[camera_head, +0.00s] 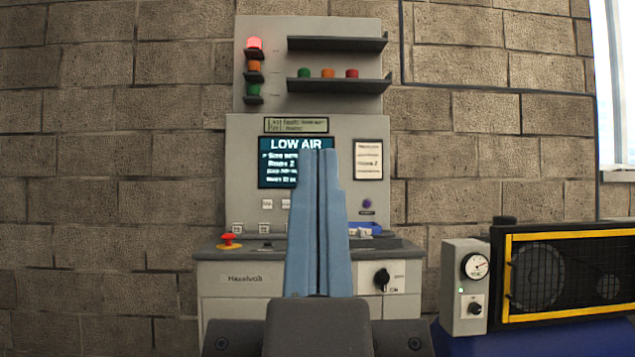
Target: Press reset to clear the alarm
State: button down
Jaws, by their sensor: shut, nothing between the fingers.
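A grey control console (240,180) stands against the wall ahead. Its screen (277,170) reads "LOW AIR", with smaller lines below that are partly hidden by my fingers. A red lamp (254,43) glows at the top left of the console. A small blue-purple button (367,203) sits right of my fingers, with a label under it too small to read. My gripper (319,151) is shut and empty, pointing up in front of the console. Its fingers cover the middle of the panel. I cannot tell which control is the reset.
A red mushroom button (229,241) sits at the desk's left. A black rotary switch (381,279) is on the lower front. Green (304,72), orange (327,73) and red (352,73) caps line a shelf. At right stands a yellow-framed machine (570,270) with a gauge (475,266).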

jog(key=shift+r, duration=0.15)
notch_tip(320, 180, up, 37)
jog(key=p, duration=3.7)
jog(key=shift+r+p, duration=0.2)
jog(key=shift+p, duration=0.15)
jog(key=shift+f, duration=0.1)
jog(key=shift+w, duration=0.15)
